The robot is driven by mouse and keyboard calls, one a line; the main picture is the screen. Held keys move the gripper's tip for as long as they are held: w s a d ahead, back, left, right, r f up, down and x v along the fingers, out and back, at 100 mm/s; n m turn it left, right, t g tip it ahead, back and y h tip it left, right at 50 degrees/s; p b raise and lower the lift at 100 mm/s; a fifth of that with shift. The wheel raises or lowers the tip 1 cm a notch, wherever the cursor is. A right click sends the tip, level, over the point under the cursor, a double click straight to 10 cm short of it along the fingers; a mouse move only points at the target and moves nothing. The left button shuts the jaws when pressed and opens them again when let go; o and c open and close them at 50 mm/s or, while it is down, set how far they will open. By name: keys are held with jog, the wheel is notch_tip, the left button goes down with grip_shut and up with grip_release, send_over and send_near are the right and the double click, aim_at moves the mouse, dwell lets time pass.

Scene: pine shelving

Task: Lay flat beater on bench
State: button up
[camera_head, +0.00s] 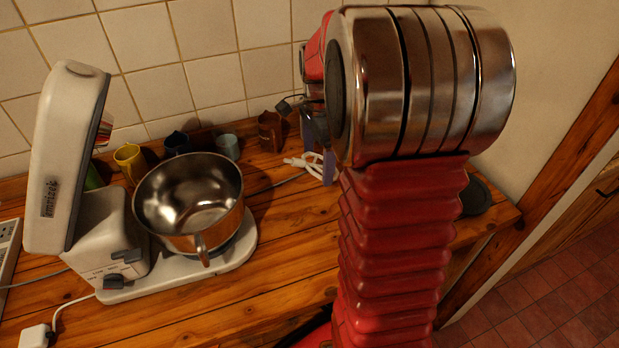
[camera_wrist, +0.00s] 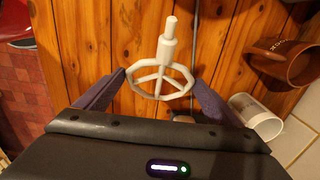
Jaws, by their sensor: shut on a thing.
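The flat beater (camera_wrist: 160,78) is white, with a round openwork frame and a short stem. In the wrist view my gripper (camera_wrist: 160,80) has its purple fingers on opposite sides of the frame, shut on it. The stem points to the top of that picture, over the pine bench (camera_wrist: 85,45). In the head view the beater (camera_head: 300,161) shows beside a purple finger of my gripper (camera_head: 318,152), low over the bench (camera_head: 290,225). My arm hides part of that area. I cannot tell whether the beater touches the wood.
A stand mixer (camera_head: 75,160) with raised head and steel bowl (camera_head: 190,200) stands at left. A yellow mug (camera_head: 130,160), blue mug (camera_head: 177,143), grey mug (camera_head: 228,146) and brown mug (camera_head: 270,130) line the tiled wall. Bare bench lies between bowl and arm, crossed by a cable.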

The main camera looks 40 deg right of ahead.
aim_at(317, 164)
jog(key=shift+f, duration=0.95)
jog(key=shift+f, duration=1.85)
jog(key=o, duration=1.2)
jog(key=shift+f, duration=0.1)
notch_tip(317, 164, up, 12)
jog(key=shift+r, duration=0.15)
